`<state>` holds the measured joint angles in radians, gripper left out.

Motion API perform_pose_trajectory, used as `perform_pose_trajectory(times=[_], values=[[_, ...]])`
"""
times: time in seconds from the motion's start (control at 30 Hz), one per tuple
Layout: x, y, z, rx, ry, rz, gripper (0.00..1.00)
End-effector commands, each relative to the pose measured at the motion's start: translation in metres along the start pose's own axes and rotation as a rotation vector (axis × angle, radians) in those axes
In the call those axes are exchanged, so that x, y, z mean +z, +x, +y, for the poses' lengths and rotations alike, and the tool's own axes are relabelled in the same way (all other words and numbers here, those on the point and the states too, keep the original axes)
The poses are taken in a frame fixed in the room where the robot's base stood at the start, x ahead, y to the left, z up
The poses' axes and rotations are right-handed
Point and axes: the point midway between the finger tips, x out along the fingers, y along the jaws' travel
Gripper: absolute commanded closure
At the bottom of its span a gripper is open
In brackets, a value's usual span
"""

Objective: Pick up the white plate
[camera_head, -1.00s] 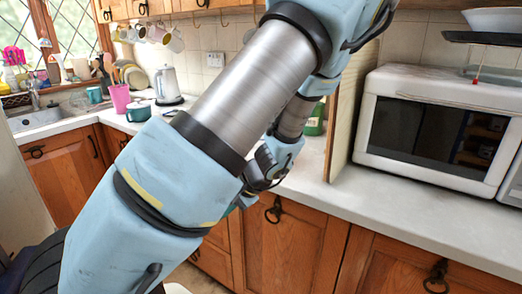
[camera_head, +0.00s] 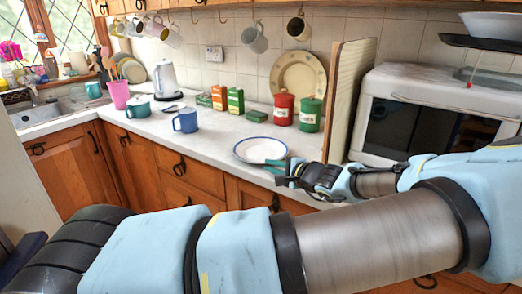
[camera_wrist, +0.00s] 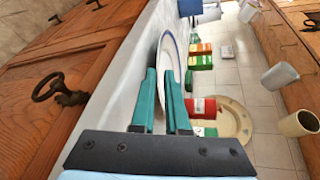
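The white plate (camera_head: 258,149) with a blue rim lies on the counter in the head view, near the front edge. In the wrist view it shows nearly edge-on (camera_wrist: 171,48), just beyond and between my fingers. My gripper (camera_head: 277,166) reaches in from the right, its teal fingers at the plate's right rim. In the wrist view my gripper (camera_wrist: 161,75) has its two fingers apart, with a narrow gap and the plate's edge in line with it. I see no clear grip on the rim.
Red (camera_head: 283,108) and green (camera_head: 310,113) canisters and a standing cream plate (camera_head: 299,78) are behind. A blue mug (camera_head: 186,121) and small boxes (camera_head: 219,97) stand left. A wooden board (camera_head: 349,95) and a microwave (camera_head: 420,112) are right. The counter's front edge is close.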

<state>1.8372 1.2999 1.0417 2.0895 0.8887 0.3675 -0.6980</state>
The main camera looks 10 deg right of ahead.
Motion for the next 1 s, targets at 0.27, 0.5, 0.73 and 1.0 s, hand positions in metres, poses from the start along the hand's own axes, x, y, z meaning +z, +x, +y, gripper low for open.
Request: perform_pose_trajectory(times=[0.27,0.5,0.73,1.0], values=[[0.002,0.022,-0.003,0.000,0.003,-0.004,0.88],[0.000,0.053,-0.002,0.000,0.002,-0.001,0.88],[-0.001,0.059,0.001,0.002,0.000,0.000,0.88],[-0.001,0.059,0.001,0.002,0.000,0.000,1.00]])
